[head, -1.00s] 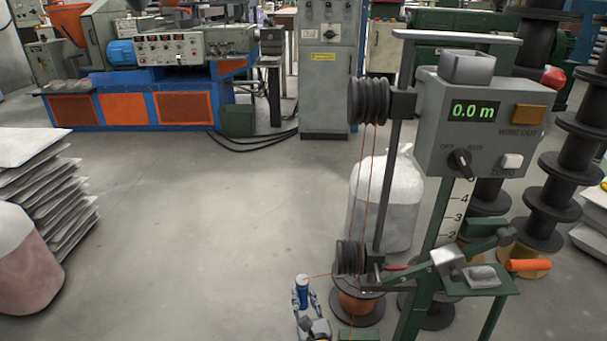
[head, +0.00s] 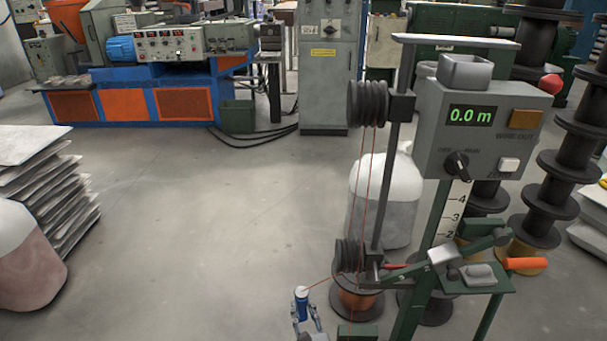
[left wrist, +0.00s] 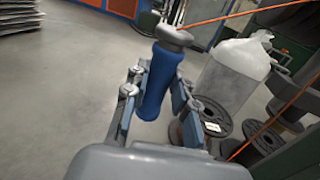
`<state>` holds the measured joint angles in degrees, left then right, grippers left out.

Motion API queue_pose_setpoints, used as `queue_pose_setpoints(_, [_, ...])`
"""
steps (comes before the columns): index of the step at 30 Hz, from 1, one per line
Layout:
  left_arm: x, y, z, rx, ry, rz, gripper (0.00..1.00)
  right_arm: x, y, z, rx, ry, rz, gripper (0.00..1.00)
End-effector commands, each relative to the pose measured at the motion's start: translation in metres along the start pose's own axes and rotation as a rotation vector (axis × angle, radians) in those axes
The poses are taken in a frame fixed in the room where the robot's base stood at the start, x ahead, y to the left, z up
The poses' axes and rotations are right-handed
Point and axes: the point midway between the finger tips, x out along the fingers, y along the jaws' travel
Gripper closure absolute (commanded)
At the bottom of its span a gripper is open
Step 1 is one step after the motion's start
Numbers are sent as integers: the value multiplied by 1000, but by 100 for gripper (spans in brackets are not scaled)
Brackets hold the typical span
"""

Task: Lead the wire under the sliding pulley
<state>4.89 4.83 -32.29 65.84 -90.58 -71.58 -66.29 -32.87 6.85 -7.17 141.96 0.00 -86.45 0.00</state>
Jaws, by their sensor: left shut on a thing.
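The blue handle with a pale knob (head: 302,303) is at bottom centre, left of the sliding pulley. My left gripper (head: 309,318) is shut on it; in the left wrist view the blue handle (left wrist: 160,82) stands between the fingers. The thin copper wire (head: 320,284) rises from the knob to the lower, sliding pulley (head: 347,256), a dark grooved wheel stack. Two strands show between it and the upper pulley (head: 367,104). How the wire lies in the lower grooves is too small to tell. My right gripper is not in view.
The copper spool (head: 357,301) stands on the floor below the pulleys. The grey counter box (head: 475,128) reads 0.0 m, above a green stand with an orange-handled lever (head: 525,264). A white sack (head: 402,190) stands behind. The floor left of the handle is clear.

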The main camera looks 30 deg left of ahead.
Motion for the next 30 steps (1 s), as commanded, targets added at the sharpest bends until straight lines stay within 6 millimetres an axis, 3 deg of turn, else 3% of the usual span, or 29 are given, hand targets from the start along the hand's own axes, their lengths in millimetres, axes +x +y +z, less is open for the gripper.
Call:
queue_pose_setpoints(6, [-11, 3, 2, 0, -1, -1, 100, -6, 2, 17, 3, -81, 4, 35])
queue_pose_setpoints(15, [-33, 9, 1, 0, -1, 0, 100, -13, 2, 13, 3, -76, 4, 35])
queue_pose_setpoints(30, [-34, 9, 1, 0, -2, 0, 100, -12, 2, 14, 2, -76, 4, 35])
